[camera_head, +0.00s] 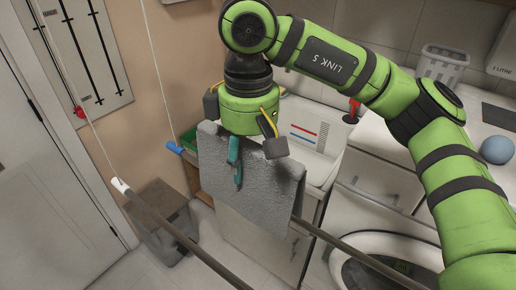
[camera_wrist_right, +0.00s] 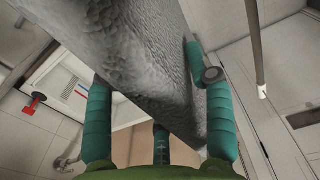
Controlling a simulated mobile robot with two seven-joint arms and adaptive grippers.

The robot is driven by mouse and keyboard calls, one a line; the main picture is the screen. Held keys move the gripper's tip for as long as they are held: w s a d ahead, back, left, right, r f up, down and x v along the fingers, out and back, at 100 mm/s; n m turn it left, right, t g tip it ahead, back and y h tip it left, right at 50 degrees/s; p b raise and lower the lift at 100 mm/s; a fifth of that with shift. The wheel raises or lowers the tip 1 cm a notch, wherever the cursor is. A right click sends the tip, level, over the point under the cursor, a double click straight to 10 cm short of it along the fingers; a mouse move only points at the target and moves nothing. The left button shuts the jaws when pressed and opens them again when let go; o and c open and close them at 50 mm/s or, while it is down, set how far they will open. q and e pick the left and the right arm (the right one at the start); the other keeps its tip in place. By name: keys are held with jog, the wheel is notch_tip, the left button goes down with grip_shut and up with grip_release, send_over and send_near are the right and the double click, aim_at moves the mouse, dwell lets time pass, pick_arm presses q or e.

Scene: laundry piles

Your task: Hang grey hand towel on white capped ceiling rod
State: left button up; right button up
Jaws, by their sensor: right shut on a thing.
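The grey hand towel (camera_head: 265,185) hangs from my right gripper (camera_head: 236,165), whose teal fingers are shut on it; it fills the middle of the wrist view (camera_wrist_right: 135,60). The white capped ceiling rod (camera_head: 180,236) runs from its white cap at left down to the bottom edge, left of the towel and apart from it. A white-tipped rod end also shows in the wrist view (camera_wrist_right: 257,50). The towel covers part of a second, blue capped rod (camera_head: 355,252); I cannot tell whether they touch. My left gripper is out of view.
The blue cap (camera_head: 174,147) shows left of the towel. Thin cords hang above the rod ends. A grey bin (camera_head: 165,218) stands behind the white capped rod. A white basket (camera_head: 443,63) and blue ball (camera_head: 497,150) sit on the right counter. A door (camera_head: 50,190) is at left.

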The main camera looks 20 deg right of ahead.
jog(key=shift+s+a+r, duration=0.1)
jog(key=shift+s+a, duration=0.55)
jog(key=shift+a, duration=0.2)
jog(key=shift+s+a+p, duration=0.5)
jog(key=shift+s+a, duration=0.25)
jog(key=shift+a, duration=0.35)
jog(key=shift+s+a+p, duration=1.35)
jog(key=shift+s+a, duration=0.85)
jog(key=shift+a, duration=0.75)
notch_tip(320, 180, down, 14)
jog(key=b, duration=1.5)
jog(key=shift+a, duration=0.1)
jog(key=o, duration=1.3)
